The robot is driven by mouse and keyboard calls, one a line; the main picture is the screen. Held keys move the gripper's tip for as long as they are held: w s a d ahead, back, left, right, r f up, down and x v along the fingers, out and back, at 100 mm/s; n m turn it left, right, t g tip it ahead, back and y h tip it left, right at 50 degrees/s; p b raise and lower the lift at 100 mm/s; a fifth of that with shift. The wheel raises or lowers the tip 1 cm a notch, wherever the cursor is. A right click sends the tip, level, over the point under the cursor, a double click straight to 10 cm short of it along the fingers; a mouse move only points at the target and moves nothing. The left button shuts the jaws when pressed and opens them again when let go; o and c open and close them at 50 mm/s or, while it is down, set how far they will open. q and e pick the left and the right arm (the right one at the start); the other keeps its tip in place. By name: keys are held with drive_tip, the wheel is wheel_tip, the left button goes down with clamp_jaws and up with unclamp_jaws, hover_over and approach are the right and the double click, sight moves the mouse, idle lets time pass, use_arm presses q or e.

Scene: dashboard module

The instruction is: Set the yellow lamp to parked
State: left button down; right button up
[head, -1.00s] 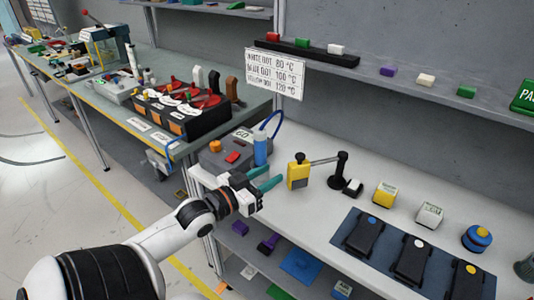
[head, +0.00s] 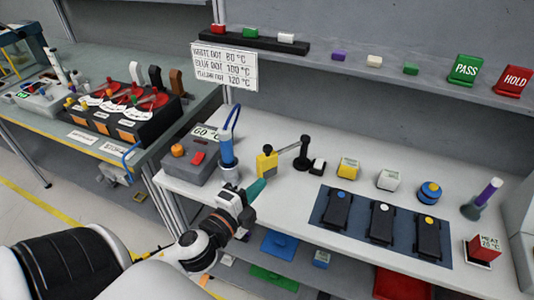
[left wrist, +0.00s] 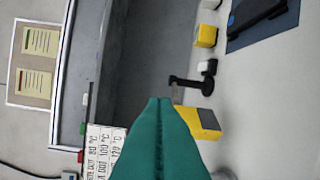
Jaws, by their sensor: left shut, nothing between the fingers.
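The yellow lamp (head: 266,163) is a yellow block head at the left end of a grey arm on a black post (head: 304,153). It stands on the white bench behind the front edge. In the left wrist view the yellow head (left wrist: 196,122) is right of the fingertips, with its dark arm above. My left gripper (head: 260,184), with teal fingers, is just in front of and below the head in the picture. It is shut and empty; its fingers (left wrist: 159,101) lie together in the wrist view. Whether they touch the head is unclear. My right gripper is not in view.
Right are a white-topped black piece (head: 317,166), a yellow block (head: 348,168) and a dark mat (head: 330,228) with several black devices. Open bench lies in front of the post.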

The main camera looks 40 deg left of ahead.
use_arm(q)
drive_tip(key=w+a+f+p, duration=0.1)
drive_tip(key=w+a+p, duration=0.2)
drive_tip(key=w, duration=0.7)
drive_tip(key=shift+w+a+p, duration=0.2)
drive_tip(key=shift+a+p, duration=0.15)
drive_tip(key=shift+a, duration=0.2)
drive_tip(key=w+a, duration=0.2)
drive_tip(key=a, duration=0.4)
